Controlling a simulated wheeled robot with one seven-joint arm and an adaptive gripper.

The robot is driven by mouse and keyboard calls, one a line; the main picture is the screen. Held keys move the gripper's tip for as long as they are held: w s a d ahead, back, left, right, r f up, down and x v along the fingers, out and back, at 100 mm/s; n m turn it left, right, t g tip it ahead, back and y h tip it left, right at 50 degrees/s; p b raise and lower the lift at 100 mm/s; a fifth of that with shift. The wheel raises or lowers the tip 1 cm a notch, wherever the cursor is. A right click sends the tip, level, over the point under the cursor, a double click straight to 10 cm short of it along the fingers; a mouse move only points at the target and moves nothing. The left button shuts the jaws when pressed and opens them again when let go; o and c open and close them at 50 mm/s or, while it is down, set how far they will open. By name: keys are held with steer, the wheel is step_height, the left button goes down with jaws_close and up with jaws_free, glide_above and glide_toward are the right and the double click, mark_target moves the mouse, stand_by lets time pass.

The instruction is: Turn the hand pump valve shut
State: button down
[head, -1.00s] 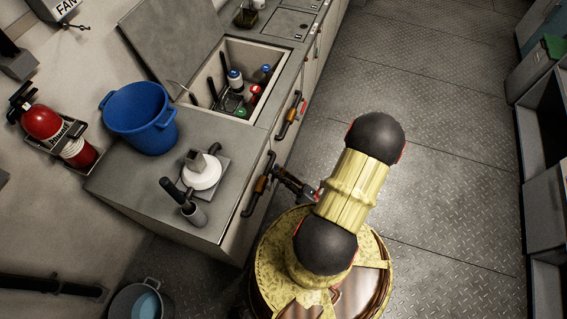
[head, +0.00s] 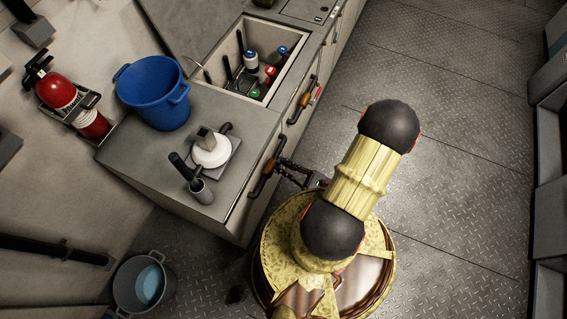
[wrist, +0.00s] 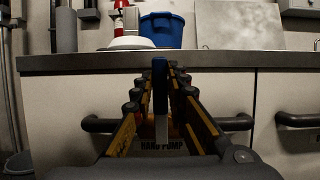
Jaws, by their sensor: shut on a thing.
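A HAND PUMP label (wrist: 162,146) shows low on the pale cabinet front in the wrist view. Above it, a narrow dark blue upright lever (wrist: 160,88) stands between my fingers, with a grey part below it; I take it to be the hand pump valve's handle. My gripper (wrist: 160,72) is shut on this lever, its two fingers on either side. The valve's body is mostly hidden behind the fingers. In the head view my gripper (head: 284,166) is at the cabinet front, beside a bar handle, and the lever cannot be made out.
A dark bar handle (wrist: 235,123) runs across the cabinet front behind my fingers. A grey bucket (head: 140,290) stands lower left. Floor at right is clear.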

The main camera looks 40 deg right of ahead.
steer(key=shift+s+a+f+n+y, duration=0.15)
steer(key=shift+a+n+y, duration=0.15)
steer(key=shift+a+n, duration=0.15)
steer(key=c, duration=1.8)
jaws_free()
steer(key=shift+c, duration=0.2)
steer(key=shift+o, duration=0.4)
steer(key=shift+d, duration=0.15)
steer(key=v, duration=1.2)
steer(key=shift+r, duration=0.25)
